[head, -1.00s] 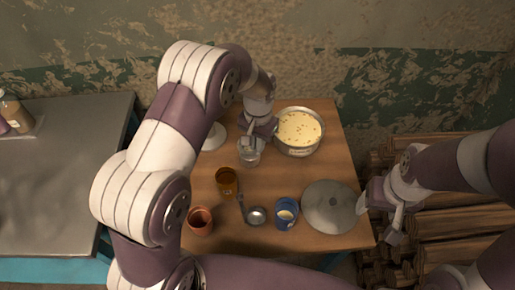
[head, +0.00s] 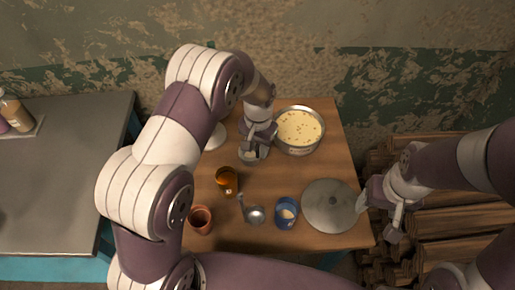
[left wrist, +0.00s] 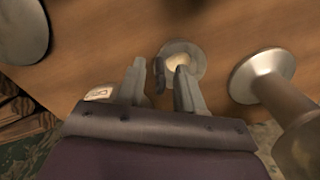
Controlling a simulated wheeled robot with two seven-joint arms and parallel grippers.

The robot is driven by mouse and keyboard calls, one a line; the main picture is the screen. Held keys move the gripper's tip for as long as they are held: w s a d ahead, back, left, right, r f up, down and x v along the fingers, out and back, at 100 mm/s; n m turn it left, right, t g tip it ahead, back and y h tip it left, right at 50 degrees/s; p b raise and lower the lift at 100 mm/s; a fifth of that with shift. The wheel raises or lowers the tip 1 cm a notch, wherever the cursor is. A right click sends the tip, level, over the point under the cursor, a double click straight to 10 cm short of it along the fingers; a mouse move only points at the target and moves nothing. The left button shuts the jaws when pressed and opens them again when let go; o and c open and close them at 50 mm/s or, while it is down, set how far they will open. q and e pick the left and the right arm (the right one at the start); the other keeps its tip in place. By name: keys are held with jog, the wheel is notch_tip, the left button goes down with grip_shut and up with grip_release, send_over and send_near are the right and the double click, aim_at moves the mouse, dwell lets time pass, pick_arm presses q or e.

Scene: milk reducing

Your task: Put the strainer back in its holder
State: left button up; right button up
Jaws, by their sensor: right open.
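A small round metal cup with pale contents (left wrist: 183,57), which seems to be the strainer in its holder, stands on the table. A short dark handle (left wrist: 158,73) is at its edge, between the fingers of my left gripper (left wrist: 158,78). The fingers are apart, with a gap on each side of the handle. In the head view my left gripper (head: 257,144) is low over this cup (head: 254,156) and partly hides it, so I cannot tell strainer from holder there. My right gripper (head: 378,220) is open and empty beyond the table's right edge.
A pan of creamy milk (head: 299,127) stands right of my left gripper. A pale round stand (head: 215,138) is to its left. An amber glass (head: 226,180), clay cup (head: 200,219), ladle (head: 255,215), blue cup (head: 287,212) and metal lid (head: 331,206) fill the front.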

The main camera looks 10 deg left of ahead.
pick_arm(q)
notch_tip(320, 180, up, 10)
jog(key=shift+w+r, duration=0.1)
jog(key=shift+r, duration=0.3)
jog(key=s+a+n+t, duration=0.1)
jog(key=s+a, duration=0.2)
jog(key=s, duration=0.5)
jog(key=s+a+n, duration=0.2)
jog(key=s+a, duration=0.1)
jog(key=s, duration=0.6)
jog(key=shift+s+a+t, duration=0.25)
jog(key=shift+a+t, duration=0.05)
jog(key=shift+t, duration=0.1)
jog(key=shift+s, duration=0.1)
